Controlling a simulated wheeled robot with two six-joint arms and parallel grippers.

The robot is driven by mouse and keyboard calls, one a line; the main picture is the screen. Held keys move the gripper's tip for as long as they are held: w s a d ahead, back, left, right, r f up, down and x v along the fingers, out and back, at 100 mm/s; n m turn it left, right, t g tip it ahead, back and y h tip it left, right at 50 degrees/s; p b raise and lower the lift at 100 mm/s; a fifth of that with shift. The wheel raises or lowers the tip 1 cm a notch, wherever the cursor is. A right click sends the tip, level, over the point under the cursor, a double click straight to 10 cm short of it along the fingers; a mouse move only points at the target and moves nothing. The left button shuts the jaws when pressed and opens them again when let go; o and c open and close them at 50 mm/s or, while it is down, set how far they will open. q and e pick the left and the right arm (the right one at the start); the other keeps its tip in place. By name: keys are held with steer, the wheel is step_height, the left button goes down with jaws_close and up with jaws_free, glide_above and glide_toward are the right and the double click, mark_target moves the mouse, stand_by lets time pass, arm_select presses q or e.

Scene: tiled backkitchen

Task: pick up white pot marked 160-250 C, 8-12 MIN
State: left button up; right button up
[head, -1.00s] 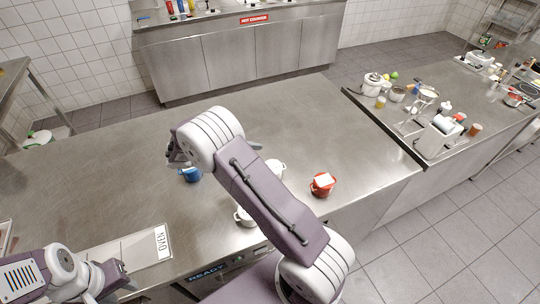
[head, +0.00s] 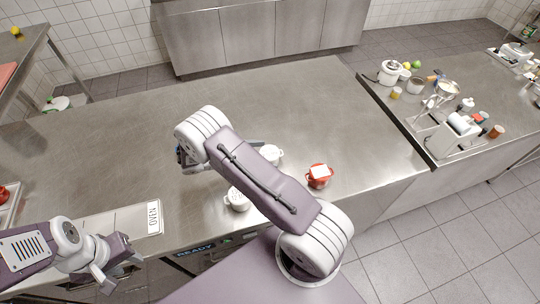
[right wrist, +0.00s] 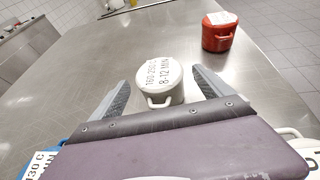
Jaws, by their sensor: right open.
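The white pot (right wrist: 160,82) marked 160-250 C, 8-12 MIN stands upright on the steel counter in the right wrist view. It sits ahead between the spread fingers of my right gripper (right wrist: 160,92), which is open and empty. In the head view this white pot (head: 272,153) is partly hidden behind my right arm, and one right gripper fingertip (head: 257,143) shows close to it. My left gripper (head: 118,273) is at the lower left, with its fingers apart and nothing between them, far from the pot.
A red pot (head: 319,178) with a white top stands right of the marked pot. Another white pot (head: 237,201) is nearer me. A blue pot (right wrist: 62,143) shows at the wrist view's lower left. The counter (head: 110,140) is clear at left and behind. An OVEN sign (head: 154,217) lies in front.

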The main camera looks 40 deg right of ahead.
mark_target(276, 153)
steer(key=shift+d+f, duration=0.1)
steer(key=shift+d, duration=0.2)
steer(key=shift+s+d, duration=0.1)
steer(key=shift+d, duration=0.1)
steer(key=p+x, duration=0.2)
steer(key=x, duration=0.2)
steer(key=shift+s, duration=0.1)
steer(key=shift+d+f, duration=0.3)
steer(key=shift+d, duration=0.05)
steer(key=shift+a, duration=0.15)
steer(key=c, duration=1.8)
steer(key=shift+r, duration=0.2)
